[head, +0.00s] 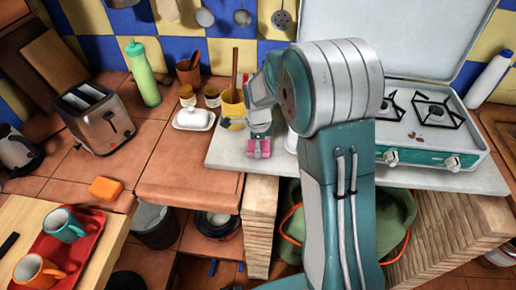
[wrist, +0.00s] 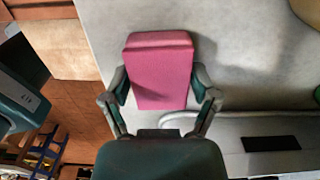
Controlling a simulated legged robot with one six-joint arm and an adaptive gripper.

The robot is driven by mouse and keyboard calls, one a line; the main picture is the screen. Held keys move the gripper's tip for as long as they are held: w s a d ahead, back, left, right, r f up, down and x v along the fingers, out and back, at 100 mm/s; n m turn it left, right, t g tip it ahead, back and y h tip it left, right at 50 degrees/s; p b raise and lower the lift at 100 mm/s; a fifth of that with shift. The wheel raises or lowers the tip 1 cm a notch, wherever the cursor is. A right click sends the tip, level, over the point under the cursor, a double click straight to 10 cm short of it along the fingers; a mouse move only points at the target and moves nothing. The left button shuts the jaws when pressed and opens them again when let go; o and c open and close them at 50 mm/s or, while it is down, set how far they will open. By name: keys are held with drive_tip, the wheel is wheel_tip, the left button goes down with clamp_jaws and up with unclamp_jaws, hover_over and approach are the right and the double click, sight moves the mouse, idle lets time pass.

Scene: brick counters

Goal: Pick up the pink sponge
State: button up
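The pink sponge (wrist: 160,75) is a block near the middle of the wrist view, over the pale grey counter. In the head view the sponge (head: 258,148) shows at the counter's front edge, directly below my gripper (head: 259,134). In the wrist view the two fingers of my gripper (wrist: 161,92) flank the sponge on its left and right sides, very close to it. Whether the pads press on it is not clear. The sponge's underside is hidden, so I cannot tell whether it rests on the counter.
A white butter dish (head: 194,119), a yellow mug (head: 232,103) and a green bottle (head: 143,73) stand behind and left. A stove (head: 430,125) is on the right. An orange block (head: 105,189) and a red tray (head: 85,243) with cups are at left. The counter ends just in front of the sponge.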

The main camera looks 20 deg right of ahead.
drive_tip(key=shift+c, duration=0.5)
drive_tip(key=shift+r, duration=0.65)
wheel_tip(320, 180, up, 2)
drive_tip(key=shift+s+r, duration=0.1)
drive_tip(key=shift+r, duration=0.05)
drive_tip(key=s+a+r, duration=0.1)
drive_tip(key=s+r, duration=0.8)
drive_tip(key=s, duration=0.4)
drive_tip(key=shift+s+a+r, duration=0.2)
drive_tip(key=shift+s+a, duration=0.15)
drive_tip(key=shift+a, duration=0.05)
